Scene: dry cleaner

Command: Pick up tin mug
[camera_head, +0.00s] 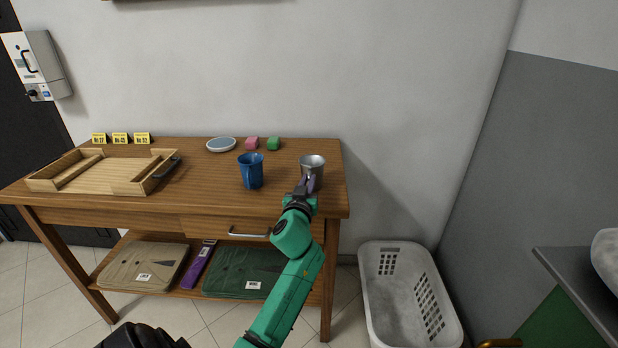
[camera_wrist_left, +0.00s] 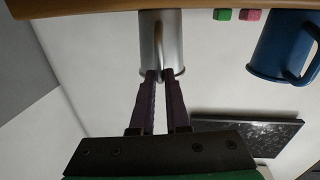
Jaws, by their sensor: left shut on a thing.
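The grey metal tin mug (camera_head: 313,161) is upright at the right end of the wooden table (camera_head: 205,180). My left gripper (camera_head: 309,182) reaches it from the front, with the green arm below. In the left wrist view, the purple fingers of the left gripper (camera_wrist_left: 160,74) are shut on the handle of the tin mug (camera_wrist_left: 175,38). The fingers hide part of the handle. I cannot tell whether the mug's base touches the tabletop. My right gripper is not in view.
A blue mug (camera_head: 251,172) stands left of the tin mug. Pink (camera_head: 252,142) and green (camera_head: 274,143) blocks and a small dish (camera_head: 221,144) lie behind. A wooden tray (camera_head: 118,170) is at the left. A white basket (camera_head: 408,290) stands on the floor at the right.

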